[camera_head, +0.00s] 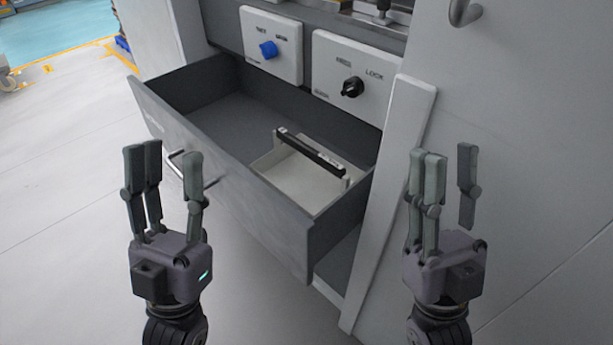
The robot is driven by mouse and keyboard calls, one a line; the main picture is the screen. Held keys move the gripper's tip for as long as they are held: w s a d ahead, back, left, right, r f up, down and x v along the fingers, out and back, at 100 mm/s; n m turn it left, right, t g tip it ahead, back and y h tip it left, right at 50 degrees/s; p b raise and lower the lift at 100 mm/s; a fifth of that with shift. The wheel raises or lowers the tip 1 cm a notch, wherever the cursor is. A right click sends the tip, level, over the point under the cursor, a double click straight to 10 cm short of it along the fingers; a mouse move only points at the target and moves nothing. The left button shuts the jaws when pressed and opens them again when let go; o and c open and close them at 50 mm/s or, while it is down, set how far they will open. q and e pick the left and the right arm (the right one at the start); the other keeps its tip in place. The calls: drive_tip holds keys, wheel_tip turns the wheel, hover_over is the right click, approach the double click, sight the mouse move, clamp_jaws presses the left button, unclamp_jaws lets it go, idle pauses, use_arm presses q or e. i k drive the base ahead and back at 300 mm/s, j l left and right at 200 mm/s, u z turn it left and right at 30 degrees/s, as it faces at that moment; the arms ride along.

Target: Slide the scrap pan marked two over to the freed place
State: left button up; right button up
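A white scrap pan (296,180) with a black bar handle (312,152) across its top sits in the right part of the open grey drawer (245,200). No number can be read on it. The left part of the drawer floor (215,110) is bare. My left gripper (165,160) is open and empty, in front of the drawer's left side near its handle. My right gripper (447,160) is open and empty, to the right of the drawer. Neither gripper appears to touch the pan.
The drawer front has a metal bar handle (186,168). Above the drawer are a panel with a blue knob (268,49) and one with a black knob (352,87). A pale upright post (392,190) stands right of the drawer.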

sight(305, 172)
drive_tip(key=i+j, duration=0.1)
drive_tip(key=j, duration=0.25)
drive_tip(key=i+j, duration=0.1)
drive_tip(key=j, duration=0.25)
drive_tip(key=i+j+u, duration=0.1)
drive_tip(key=j, duration=0.3)
drive_tip(key=i+j, duration=0.1)
drive_tip(key=j, duration=0.25)
drive_tip(key=i+j, duration=0.1)
drive_tip(key=j, duration=0.25)
drive_tip(key=u, duration=0.05)
